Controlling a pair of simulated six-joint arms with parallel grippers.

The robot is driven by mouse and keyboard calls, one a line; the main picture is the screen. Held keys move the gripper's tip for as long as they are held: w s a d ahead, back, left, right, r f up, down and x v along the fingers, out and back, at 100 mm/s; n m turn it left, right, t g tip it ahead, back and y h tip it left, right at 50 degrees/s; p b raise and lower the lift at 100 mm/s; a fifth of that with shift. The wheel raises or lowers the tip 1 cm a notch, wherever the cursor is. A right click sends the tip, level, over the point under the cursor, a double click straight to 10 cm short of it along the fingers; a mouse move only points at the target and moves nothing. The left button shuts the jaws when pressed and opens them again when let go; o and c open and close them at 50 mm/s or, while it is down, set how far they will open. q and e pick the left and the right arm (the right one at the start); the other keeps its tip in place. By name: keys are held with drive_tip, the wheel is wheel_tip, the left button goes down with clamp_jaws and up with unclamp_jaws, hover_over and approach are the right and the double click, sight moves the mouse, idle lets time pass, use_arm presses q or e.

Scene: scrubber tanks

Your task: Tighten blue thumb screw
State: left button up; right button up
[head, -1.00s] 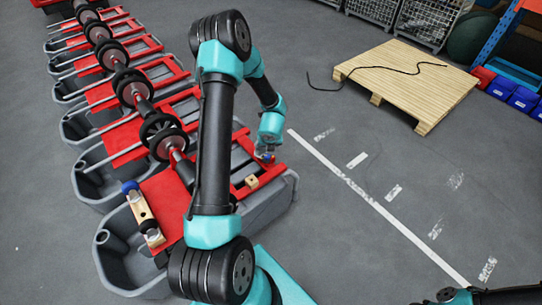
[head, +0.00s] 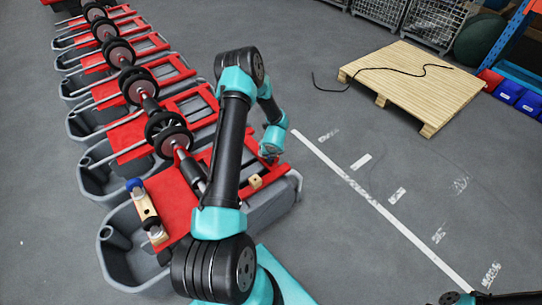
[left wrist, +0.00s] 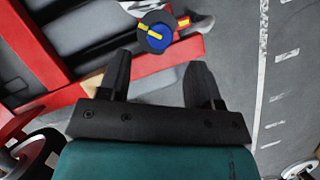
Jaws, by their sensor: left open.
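In the left wrist view, a blue thumb screw (left wrist: 155,38) with a yellow bar across its face sits on a dark round base. My left gripper (left wrist: 157,62) is open, with one finger on each side below the screw in the picture. Nothing is between the fingers, and the screw appears just beyond their tips. In the head view my left gripper (head: 269,154) is at the right end of the nearest tank's red frame, and it hides the screw there. Only a piece of my right arm shows at the bottom right; its gripper is out of view.
A small wooden block (head: 255,182) lies on the red frame near my left gripper. A pallet (head: 411,85) with a black cable lies on open floor.

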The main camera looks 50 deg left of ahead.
use_arm(q)
drive_tip(key=shift+x, duration=2.7)
drive_tip(key=c, duration=0.9)
